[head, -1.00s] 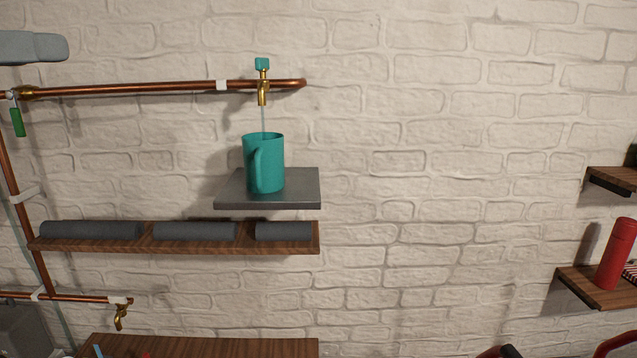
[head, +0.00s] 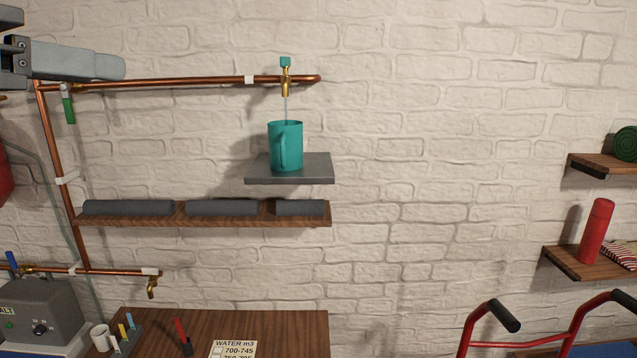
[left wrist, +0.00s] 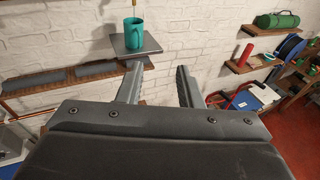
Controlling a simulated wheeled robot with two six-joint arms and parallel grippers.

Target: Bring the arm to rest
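My left gripper (head: 76,64) shows at the upper left of the head view, partly cut off by the frame edge, in front of the upper copper pipe. In the left wrist view its two fingers (left wrist: 157,84) stand apart with nothing between them, so it is open and empty. A teal mug (head: 286,147) stands upright on a small grey shelf (head: 290,181), clear of the gripper. It also shows beyond the fingers in the left wrist view (left wrist: 134,33). My right gripper is in neither view.
A thin stream runs from the brass tap (head: 286,82) into the mug. Grey rolls lie on a wooden shelf (head: 210,219) below. A red bottle (head: 596,232) stands on a right-hand shelf. A red-framed cart (head: 540,340) is at lower right. The middle wall is bare.

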